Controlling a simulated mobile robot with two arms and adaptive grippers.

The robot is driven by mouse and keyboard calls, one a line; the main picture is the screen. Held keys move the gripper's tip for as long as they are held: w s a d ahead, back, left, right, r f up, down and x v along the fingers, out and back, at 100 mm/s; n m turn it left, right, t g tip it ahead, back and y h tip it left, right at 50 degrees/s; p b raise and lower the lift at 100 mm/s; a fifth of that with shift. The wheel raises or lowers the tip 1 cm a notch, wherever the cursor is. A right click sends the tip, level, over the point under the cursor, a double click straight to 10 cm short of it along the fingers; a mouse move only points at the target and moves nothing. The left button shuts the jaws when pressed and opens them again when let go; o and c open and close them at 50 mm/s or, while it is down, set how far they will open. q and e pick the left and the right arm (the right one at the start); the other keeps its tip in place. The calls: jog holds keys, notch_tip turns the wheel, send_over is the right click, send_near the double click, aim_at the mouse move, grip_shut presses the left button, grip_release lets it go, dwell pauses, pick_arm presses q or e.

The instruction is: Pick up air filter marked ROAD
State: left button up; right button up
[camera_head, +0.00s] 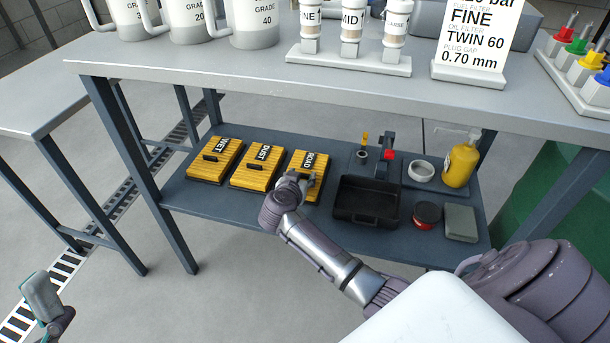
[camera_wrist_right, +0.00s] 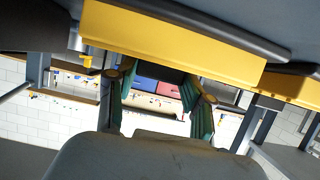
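The air filter marked ROAD (camera_head: 311,165), a yellow ribbed block with a black base and a black label, lies on the lower shelf at the right end of a row of three. My right gripper (camera_head: 296,181) is at its near left part and hides some of it. In the right wrist view the yellow filter side (camera_wrist_right: 175,45) fills the top. The green-padded fingers of my right gripper (camera_wrist_right: 161,88) stand apart there, with a dark part of the filter between or just beyond their tips; contact is unclear. My left gripper (camera_head: 45,298) is at the lower left, away from the shelf.
The DUST filter (camera_head: 256,168) lies close to the left, with another yellow filter (camera_head: 215,160) beyond it. A black bin (camera_head: 366,203) stands to the right, with a yellow bottle (camera_head: 461,164) and a red-and-black tin (camera_head: 427,215) further on. The tabletop (camera_head: 240,76) overhangs the shelf.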

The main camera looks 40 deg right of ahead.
jog(key=c, duration=0.5)
jog(key=shift+c, duration=0.2)
